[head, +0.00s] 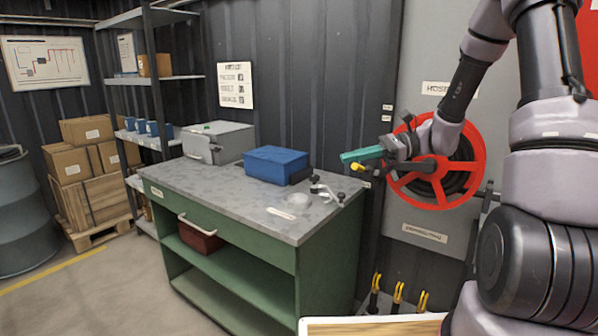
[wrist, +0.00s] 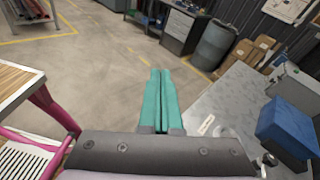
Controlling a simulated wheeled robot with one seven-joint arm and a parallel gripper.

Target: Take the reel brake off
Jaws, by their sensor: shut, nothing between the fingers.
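The hose reel (head: 447,202) is a red spoked wheel on the grey panel at right in the head view. My arm crosses in front of its upper part. A short dark lever with a yellow end (head: 357,168) juts left from the reel area, just under my fingers; I cannot tell if it is the brake. My gripper (head: 345,157) has teal fingers, shut and empty, pointing left away from the reel. In the wrist view the fingers (wrist: 161,72) lie together over open floor. The reel does not show there. I see no contact with the lever.
A green workbench (head: 280,255) stands left of the reel, carrying a blue box (head: 276,164), a grey case (head: 219,141) and a small metal fitting (head: 327,190). Yellow-handled tools (head: 398,293) stand low below the reel. The floor ahead in the wrist view is clear.

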